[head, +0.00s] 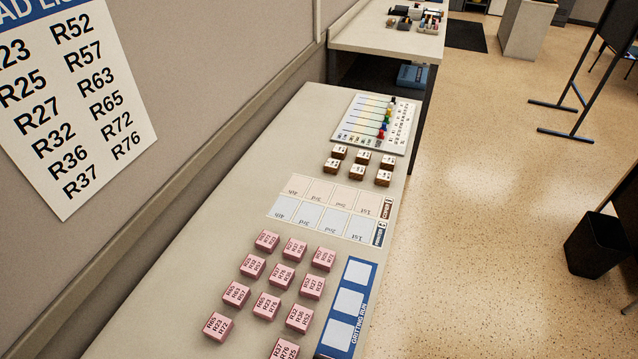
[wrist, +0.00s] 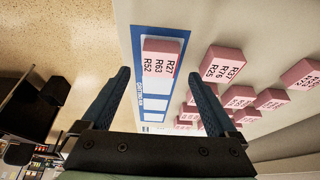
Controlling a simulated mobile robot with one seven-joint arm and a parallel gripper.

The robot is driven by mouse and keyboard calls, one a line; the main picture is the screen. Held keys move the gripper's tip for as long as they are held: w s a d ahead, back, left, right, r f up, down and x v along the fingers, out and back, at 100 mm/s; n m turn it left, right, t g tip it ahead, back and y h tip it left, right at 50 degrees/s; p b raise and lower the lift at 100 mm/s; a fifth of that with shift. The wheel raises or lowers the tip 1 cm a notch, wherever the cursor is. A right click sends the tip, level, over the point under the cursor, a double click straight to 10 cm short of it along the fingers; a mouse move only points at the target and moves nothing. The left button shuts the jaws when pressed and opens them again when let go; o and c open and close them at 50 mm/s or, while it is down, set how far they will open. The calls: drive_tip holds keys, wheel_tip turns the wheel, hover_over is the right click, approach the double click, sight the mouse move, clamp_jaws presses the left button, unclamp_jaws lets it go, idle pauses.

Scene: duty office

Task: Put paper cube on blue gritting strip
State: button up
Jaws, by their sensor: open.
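The blue gritting strip (head: 350,300) lies along the right edge of the table, with its visible white squares bare in the head view. Its near end is cut off there. In the wrist view the strip (wrist: 136,48) has a pink paper cube (wrist: 160,58), lettered R27 R63 R52, over its end square. Several more pink cubes (head: 281,277) stand in loose rows left of the strip. My gripper (wrist: 158,74) is open, its fingers spread to either side of the cube on the strip in the picture and not touching it. My gripper is outside the head view.
Pale cards with ranked spaces (head: 320,206), small brown blocks (head: 361,165) and a board with coloured pegs (head: 375,124) lie farther along the table (head: 235,160). A partition wall borders its left side. Open floor (head: 480,200) lies right, with a black bin (head: 595,245).

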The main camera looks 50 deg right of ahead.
drive_tip(key=v, duration=0.7)
drive_tip(key=shift+a+r, duration=0.15)
drive_tip(key=shift+r, duration=0.05)
drive_tip(key=w+r+n+t+h, duration=0.1)
drive_tip(key=w+r+n+t, duration=0.5)
drive_tip(key=w+r, duration=1.15)
drive_tip(key=w+a+r+t, duration=0.2)
drive_tip(key=w+r+t, duration=0.15)
drive_tip(key=r, duration=0.45)
drive_tip(key=w+a+r+t, duration=0.2)
drive_tip(key=a+r+t, duration=0.15)
drive_tip(key=r, duration=0.55)
drive_tip(key=s+a+r+n+t+y, duration=0.1)
drive_tip(key=a+r+n+t, duration=0.15)
drive_tip(key=r, duration=0.55)
drive_tip(key=a+r+n+t, duration=0.1)
drive_tip(key=a+r+t, duration=0.15)
drive_tip(key=r, duration=0.55)
drive_tip(key=s+a+r+n+t+y, duration=0.1)
drive_tip(key=s+a+r+t, duration=0.1)
drive_tip(key=r, duration=0.4)
drive_tip(key=s+a+r+n+t+y, duration=0.1)
drive_tip(key=s+a+r+t, duration=0.1)
drive_tip(key=s+r, duration=0.3)
drive_tip(key=s+a+r+n+t+y, duration=0.2)
drive_tip(key=s+r+t, duration=0.1)
drive_tip(key=r, duration=0.3)
drive_tip(key=shift+s+r+t, duration=0.25)
drive_tip(key=shift+r+t, duration=0.15)
